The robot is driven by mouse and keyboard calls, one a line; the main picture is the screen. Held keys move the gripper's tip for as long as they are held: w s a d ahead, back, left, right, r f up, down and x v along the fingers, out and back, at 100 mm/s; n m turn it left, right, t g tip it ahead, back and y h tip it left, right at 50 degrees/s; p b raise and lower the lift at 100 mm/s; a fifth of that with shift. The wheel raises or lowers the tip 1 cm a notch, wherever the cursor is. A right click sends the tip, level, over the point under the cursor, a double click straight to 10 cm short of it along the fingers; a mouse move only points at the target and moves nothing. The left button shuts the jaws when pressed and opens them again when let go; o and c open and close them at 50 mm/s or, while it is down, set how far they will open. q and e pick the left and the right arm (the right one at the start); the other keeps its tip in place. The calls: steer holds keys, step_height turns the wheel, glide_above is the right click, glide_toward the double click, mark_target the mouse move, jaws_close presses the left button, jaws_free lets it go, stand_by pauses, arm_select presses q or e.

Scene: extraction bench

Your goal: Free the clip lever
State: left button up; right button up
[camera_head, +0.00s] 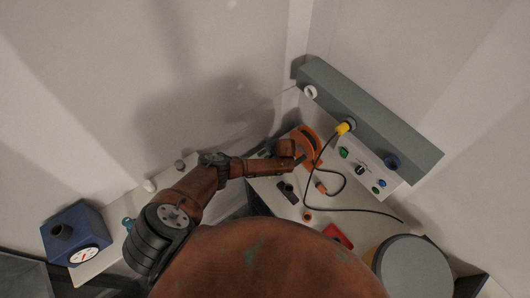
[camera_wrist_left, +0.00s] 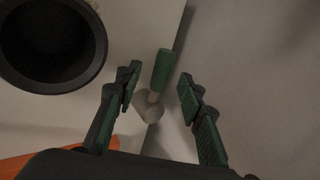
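In the left wrist view a green lever (camera_wrist_left: 162,70) stands out from a pale rounded mount (camera_wrist_left: 149,106). I take it for the clip lever. My left gripper (camera_wrist_left: 160,88) is open, with one green-padded finger on each side of the lever and visible gaps to both. In the head view my left gripper (camera_head: 300,162) is over the bench beside an orange curved part (camera_head: 309,142). I cannot single out the lever there; the arm may hide it. My right gripper is not in view.
A grey wall unit with a control panel (camera_head: 360,170) stands behind the bench at right. A red block (camera_head: 338,236) lies in front. A blue box with a gauge (camera_head: 75,232) is at left. A dark round opening (camera_wrist_left: 50,42) is near the gripper.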

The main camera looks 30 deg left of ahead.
arm_select(q)
steer(key=shift+c, duration=0.2)
jaws_close()
stand_by(0.4)
